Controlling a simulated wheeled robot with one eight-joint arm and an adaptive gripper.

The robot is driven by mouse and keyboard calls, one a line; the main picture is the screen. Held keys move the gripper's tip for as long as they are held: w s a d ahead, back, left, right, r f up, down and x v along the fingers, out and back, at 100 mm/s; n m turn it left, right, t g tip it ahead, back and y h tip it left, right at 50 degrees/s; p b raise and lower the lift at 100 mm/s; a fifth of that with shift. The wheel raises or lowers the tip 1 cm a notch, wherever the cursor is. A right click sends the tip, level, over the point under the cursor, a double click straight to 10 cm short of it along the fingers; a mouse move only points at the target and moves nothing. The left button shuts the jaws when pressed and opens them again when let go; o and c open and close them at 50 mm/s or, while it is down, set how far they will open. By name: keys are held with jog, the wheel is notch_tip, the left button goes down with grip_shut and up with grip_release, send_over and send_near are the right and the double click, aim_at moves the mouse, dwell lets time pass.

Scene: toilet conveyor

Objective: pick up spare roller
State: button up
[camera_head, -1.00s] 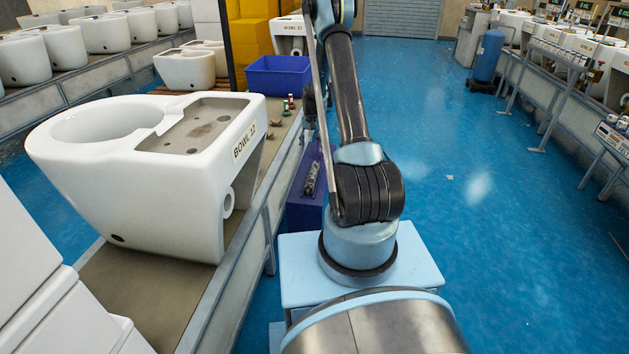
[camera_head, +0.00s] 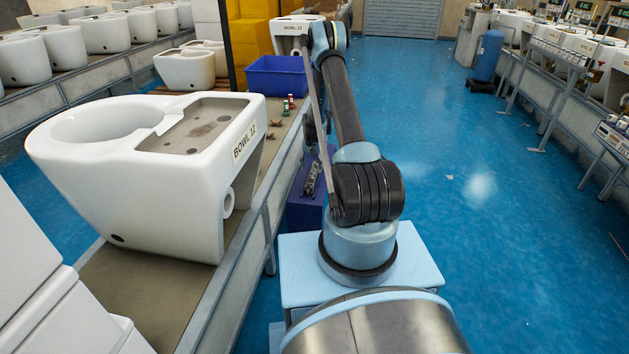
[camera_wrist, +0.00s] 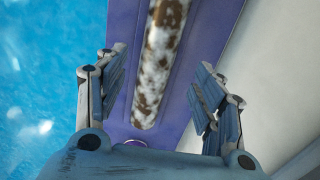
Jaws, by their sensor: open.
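The spare roller, a mottled white-and-brown cylinder (camera_wrist: 161,62), lies lengthwise on a purple surface in the wrist view. In the head view it is a small mottled bar (camera_head: 313,177) on the purple box (camera_head: 303,211) beside the conveyor. My gripper (camera_wrist: 162,74) is open, with one finger on each side of the roller in the wrist view. The roller's near end shows between the fingers, and its far end runs out of the picture. I cannot tell whether the fingers touch it. In the head view my arm mostly hides the gripper.
A white toilet bowl marked BOWL 12 (camera_head: 190,190) stands on the conveyor (camera_head: 215,310) at left. A blue bin (camera_head: 275,77) and small red and green items stand farther along it. A pale surface (camera_wrist: 270,85) borders the purple one.

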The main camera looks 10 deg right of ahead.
aim_at(313, 173)
jog(key=shift+w+d+f, duration=0.1)
jog(key=shift+d+f, duration=0.05)
jog(key=shift+f, duration=1.25)
jog(key=shift+d+f, duration=0.1)
jog(key=shift+f, duration=1.3)
grip_shut()
jog(key=shift+r, duration=0.15)
